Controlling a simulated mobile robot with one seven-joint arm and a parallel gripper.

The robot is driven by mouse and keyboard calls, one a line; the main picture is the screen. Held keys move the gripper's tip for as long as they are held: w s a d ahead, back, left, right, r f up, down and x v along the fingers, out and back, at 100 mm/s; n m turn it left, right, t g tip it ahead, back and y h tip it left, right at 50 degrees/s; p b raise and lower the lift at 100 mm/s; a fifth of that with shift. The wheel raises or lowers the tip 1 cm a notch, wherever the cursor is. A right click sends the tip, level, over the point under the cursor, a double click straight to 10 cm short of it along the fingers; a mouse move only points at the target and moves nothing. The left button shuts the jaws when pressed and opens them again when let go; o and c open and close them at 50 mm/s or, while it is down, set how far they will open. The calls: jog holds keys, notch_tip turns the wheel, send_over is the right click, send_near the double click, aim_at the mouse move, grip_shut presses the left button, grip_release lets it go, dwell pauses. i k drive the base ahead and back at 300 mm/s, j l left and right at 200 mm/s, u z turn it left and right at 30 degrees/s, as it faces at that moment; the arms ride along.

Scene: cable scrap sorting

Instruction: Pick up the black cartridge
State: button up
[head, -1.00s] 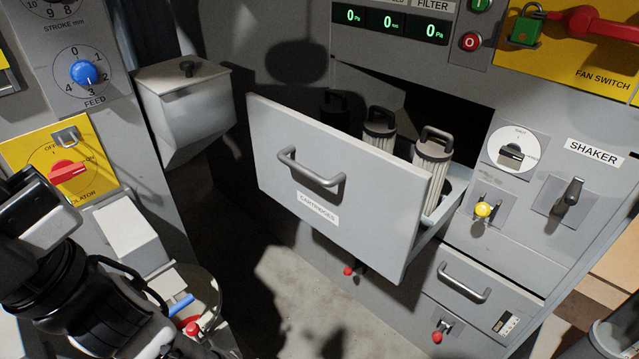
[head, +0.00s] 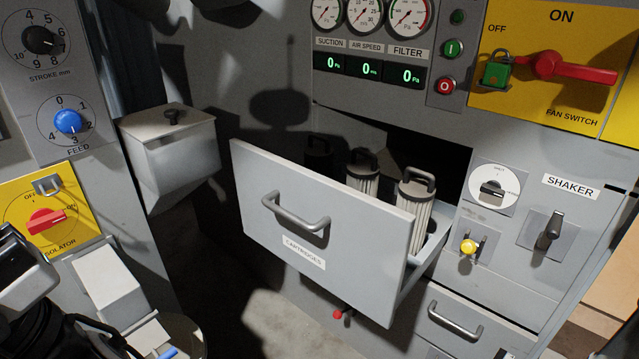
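The black cartridge (head: 318,160) stands in the open drawer (head: 275,235) labelled CARTRIDGES, at the left end of the row. It is very dark against the shadow; only its upper part and handle show above the drawer front. Two pale pleated cartridges with dark top handles stand to its right, one in the middle (head: 364,184) and one at the right (head: 420,205). Part of my arm shows at the lower left, well apart from the drawer. My gripper's fingertips are not in view.
A grey lidded box (head: 175,165) is left of the drawer. Gauges, a padlocked red fan switch (head: 570,68) and the shaker panel (head: 555,230) are above and to the right. A closed lower drawer (head: 470,325) is at the bottom right. Bare floor shows left of the open drawer.

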aim_at(318, 158)
jog(key=i+j+u, duration=0.2)
jog(key=i+u, duration=0.2)
jog(key=i+j+u, duration=0.1)
jog(key=i+u, duration=0.3)
